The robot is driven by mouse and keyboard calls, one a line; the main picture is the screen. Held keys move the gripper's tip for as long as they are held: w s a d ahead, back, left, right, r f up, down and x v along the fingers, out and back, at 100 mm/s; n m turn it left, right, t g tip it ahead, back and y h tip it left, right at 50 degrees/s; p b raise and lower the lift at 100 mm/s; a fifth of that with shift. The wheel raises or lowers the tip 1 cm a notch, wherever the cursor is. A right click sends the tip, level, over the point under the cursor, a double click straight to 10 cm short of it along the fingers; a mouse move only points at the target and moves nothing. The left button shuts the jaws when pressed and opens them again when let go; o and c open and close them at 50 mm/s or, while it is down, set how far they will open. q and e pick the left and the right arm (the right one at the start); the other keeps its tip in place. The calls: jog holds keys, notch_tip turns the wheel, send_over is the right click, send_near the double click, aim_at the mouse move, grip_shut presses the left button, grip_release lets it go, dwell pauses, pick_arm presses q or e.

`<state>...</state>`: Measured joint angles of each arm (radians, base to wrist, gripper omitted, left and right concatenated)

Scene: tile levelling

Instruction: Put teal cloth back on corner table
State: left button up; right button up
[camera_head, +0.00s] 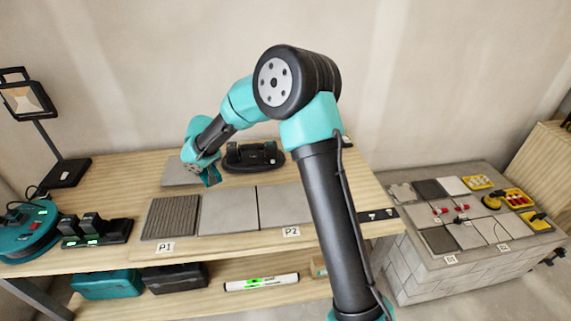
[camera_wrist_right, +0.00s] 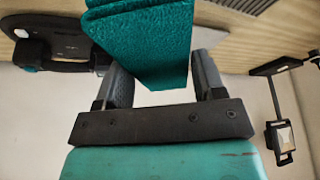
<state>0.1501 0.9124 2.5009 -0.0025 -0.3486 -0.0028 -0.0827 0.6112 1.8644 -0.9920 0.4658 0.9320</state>
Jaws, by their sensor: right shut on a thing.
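The teal cloth (camera_wrist_right: 145,40) is a folded pad between the fingers of my right gripper (camera_wrist_right: 162,75) in the right wrist view. The gripper is shut on it. In the head view my right gripper (camera_head: 207,174) and a small part of the cloth (camera_head: 212,177) show over the back of the wooden table (camera_head: 130,188), close to a grey tile at the back. My arm hides part of the gripper there. Whether the cloth touches the surface cannot be told. My left gripper is not in view.
A black device (camera_head: 252,158) stands just right of the gripper. Grey tiles (camera_head: 228,211) lie in front. A lamp (camera_head: 45,130), a teal reel (camera_head: 28,230) and a black charger (camera_head: 95,232) are at left. A tiled block (camera_head: 440,260) stands at right.

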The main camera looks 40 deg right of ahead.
jog(key=s+d+f+m, duration=0.2)
jog(key=s+d+f, duration=0.1)
jog(key=d, duration=0.6)
jog(key=s+d+f+m+h, duration=0.1)
jog(key=s+d+f, duration=0.2)
jog(key=d, duration=0.6)
jog(key=s+d+f+m, duration=0.2)
jog(key=s+d+f, duration=0.2)
jog(key=s+d, duration=0.3)
jog(key=shift+d+m+g+h, duration=0.3)
jog(key=shift+d+h, duration=0.1)
jog(key=shift+d, duration=1.1)
jog(key=w+d, duration=0.3)
jog(key=w+d+f, duration=0.1)
jog(key=w+d, duration=0.6)
jog(key=w, duration=0.1)
jog(key=shift+w+d+f, duration=0.2)
jog(key=shift+d, duration=0.05)
jog(key=shift+w+d, duration=0.15)
jog(key=shift+w, duration=0.05)
jog(key=shift+f, duration=1.75)
jog(key=shift+f, duration=0.15)
